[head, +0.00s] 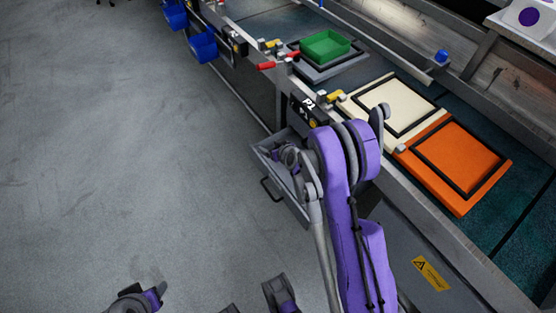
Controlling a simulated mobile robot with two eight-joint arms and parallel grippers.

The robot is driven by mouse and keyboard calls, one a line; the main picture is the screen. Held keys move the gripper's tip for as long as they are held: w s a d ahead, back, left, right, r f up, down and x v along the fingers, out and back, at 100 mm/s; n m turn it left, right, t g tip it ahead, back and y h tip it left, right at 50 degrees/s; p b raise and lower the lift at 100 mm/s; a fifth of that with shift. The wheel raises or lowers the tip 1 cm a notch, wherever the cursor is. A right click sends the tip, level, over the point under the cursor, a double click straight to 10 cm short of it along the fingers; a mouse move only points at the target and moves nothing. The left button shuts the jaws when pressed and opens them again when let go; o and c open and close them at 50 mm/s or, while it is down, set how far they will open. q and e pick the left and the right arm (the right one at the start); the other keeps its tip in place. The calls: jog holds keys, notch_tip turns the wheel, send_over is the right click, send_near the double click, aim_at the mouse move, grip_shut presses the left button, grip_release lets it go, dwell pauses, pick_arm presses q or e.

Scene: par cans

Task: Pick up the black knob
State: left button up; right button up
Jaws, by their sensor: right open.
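I cannot make out a black knob for certain in the head view. An open grey drawer (264,155) with a dark handle juts out from the workbench front. My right gripper (288,158) is over this drawer, at the end of the purple arm, and is open. The gripper and arm hide much of the drawer's inside. What I take for my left gripper (150,297) shows only in part at the bottom left edge, well away from the drawer; its jaws cannot be made out.
On the bench are an orange tray (480,196), a cream tray (424,102) and a green bin (326,46). A small blue object (441,56) lies on a ledge behind them. Blue bins (203,45) hang farther along. The grey floor (110,130) at left is clear.

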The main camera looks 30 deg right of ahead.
jog(key=shift+m+t+h, duration=0.4)
jog(key=shift+t+h, duration=0.3)
jog(key=d+f+b, duration=0.1)
jog(key=d+f, duration=0.1)
jog(key=f, duration=0.3)
jog(key=d+f+b, duration=0.1)
jog(key=d+f, duration=0.1)
jog(key=f, duration=0.4)
jog(key=d+f+b, duration=0.1)
jog(key=d+f, duration=0.1)
jog(key=f, duration=0.3)
jog(key=shift+s+d+f, duration=0.2)
jog(key=shift+d+f, duration=0.05)
jog(key=shift+d, duration=0.15)
jog(key=shift+d+f, duration=0.15)
jog(key=shift+f, duration=0.2)
jog(key=b+x, duration=0.1)
jog(key=x, duration=0.4)
jog(key=shift+w, duration=0.1)
jog(key=b+x, duration=0.1)
jog(key=x, duration=0.4)
jog(key=shift+w, duration=0.2)
pick_arm(q)
notch_tip(320, 180, down, 7)
jog(key=shift+w, duration=0.25)
pick_arm(e)
grip_shut()
